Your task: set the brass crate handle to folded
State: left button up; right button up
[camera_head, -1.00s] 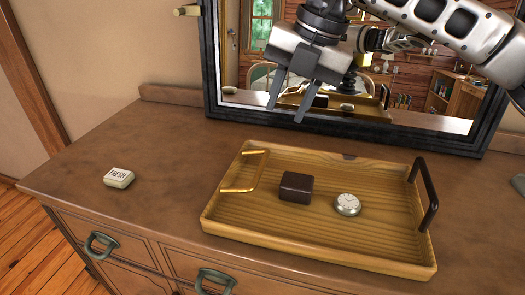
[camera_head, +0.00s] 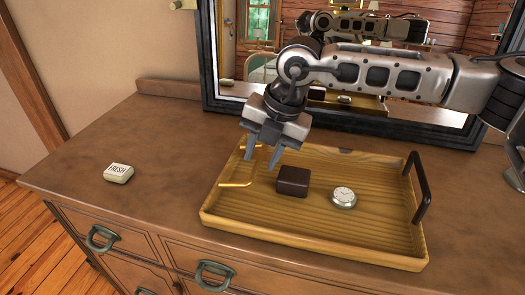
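The brass crate handle (camera_head: 236,185) is on the left end of the wooden crate (camera_head: 310,237). It leans inward over the crate, its lower arm running out from the left wall. My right gripper (camera_head: 261,165) points down at the handle with its two fingers parted. The fingers hide part of the handle's bar, and I cannot tell whether they touch it. My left gripper is not in view.
A dark box (camera_head: 293,181) and a round silver clock (camera_head: 343,197) lie in the crate. A black handle (camera_head: 422,187) stands up at its right end. A soap bar (camera_head: 118,173) sits on the dresser (camera_head: 150,225). A mirror (camera_head: 209,60) stands behind.

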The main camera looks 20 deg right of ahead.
grip_shut()
jog(key=shift+d+f+y+b, duration=0.1)
jog(key=shift+f+y+b, duration=0.35)
jog(key=shift+b, duration=0.75)
jog(key=shift+s+d+f+b, duration=0.15)
jog(key=shift+f+b, duration=0.3)
jog(key=shift+b, duration=0.45)
jog(key=t+y+b, duration=0.1)
jog(key=b, duration=0.2)
jog(key=shift+s+d+f, duration=0.1)
jog(key=shift+f, duration=0.3)
jog(key=shift+f+y+b, duration=0.1)
jog(key=shift+y+b, duration=0.15)
jog(key=shift+b, duration=0.65)
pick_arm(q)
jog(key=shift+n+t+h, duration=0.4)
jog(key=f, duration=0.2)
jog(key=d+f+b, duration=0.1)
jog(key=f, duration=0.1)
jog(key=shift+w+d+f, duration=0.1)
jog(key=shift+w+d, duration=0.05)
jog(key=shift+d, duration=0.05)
pick_arm(e)
jog(key=shift+s+d+t, duration=0.1)
jog(key=shift+t, duration=0.3)
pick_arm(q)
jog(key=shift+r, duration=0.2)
pick_arm(e)
jog(key=shift+r+y, duration=0.25)
jog(key=shift+y, duration=0.05)
